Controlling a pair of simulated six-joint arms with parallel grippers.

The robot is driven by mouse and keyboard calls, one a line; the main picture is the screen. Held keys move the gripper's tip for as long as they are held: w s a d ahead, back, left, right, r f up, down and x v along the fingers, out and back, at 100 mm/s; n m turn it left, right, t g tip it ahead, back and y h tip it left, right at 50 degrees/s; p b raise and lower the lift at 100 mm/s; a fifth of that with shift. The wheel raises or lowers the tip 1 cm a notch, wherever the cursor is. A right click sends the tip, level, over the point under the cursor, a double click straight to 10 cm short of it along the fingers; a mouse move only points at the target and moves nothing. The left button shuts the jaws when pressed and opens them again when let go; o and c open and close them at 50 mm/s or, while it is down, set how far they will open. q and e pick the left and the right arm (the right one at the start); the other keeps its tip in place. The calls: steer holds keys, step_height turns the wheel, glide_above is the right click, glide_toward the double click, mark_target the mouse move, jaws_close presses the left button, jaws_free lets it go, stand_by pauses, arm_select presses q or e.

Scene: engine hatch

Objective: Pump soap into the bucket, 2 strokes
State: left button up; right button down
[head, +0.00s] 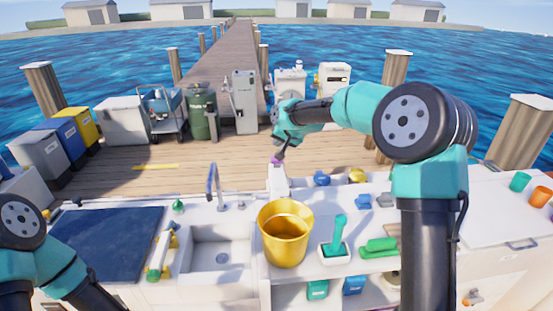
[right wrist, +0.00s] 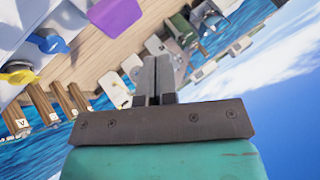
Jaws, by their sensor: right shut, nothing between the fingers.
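A gold bucket (head: 284,248) stands upright on the white counter, right of the sink. Behind it is a white dispenser (head: 277,180) with a purple top (head: 275,161), which I take to be the soap pump. A purple block (right wrist: 114,14), likely that top, shows in the right wrist view. My right gripper (head: 281,153) is above and close to the purple top; I cannot tell whether they touch. In the right wrist view its fingers (right wrist: 158,70) are together and empty, with the purple block off to their upper left. My left gripper is not in view.
The sink (head: 219,248) and faucet (head: 212,185) are left of the bucket. A green-handled brush (head: 339,233) in a white holder and another green brush (head: 379,247) lie to its right. Small blue (head: 321,179) and yellow (head: 357,175) items sit along the back edge.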

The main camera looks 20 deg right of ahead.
steer(key=shift+r, duration=1.15)
stand_by(1.7)
step_height(320, 180, up, 4)
steer(key=shift+f, duration=0.1)
steer(key=shift+f, duration=0.1)
glide_above(276, 163)
steer(key=w+d, duration=0.1)
steer(key=w, duration=0.1)
steer(key=shift+s+d+f, duration=0.1)
steer(key=shift+d+f, duration=0.05)
steer(key=shift+f, duration=4.2)
steer(key=shift+f, duration=0.2)
steer(key=shift+f, duration=0.2)
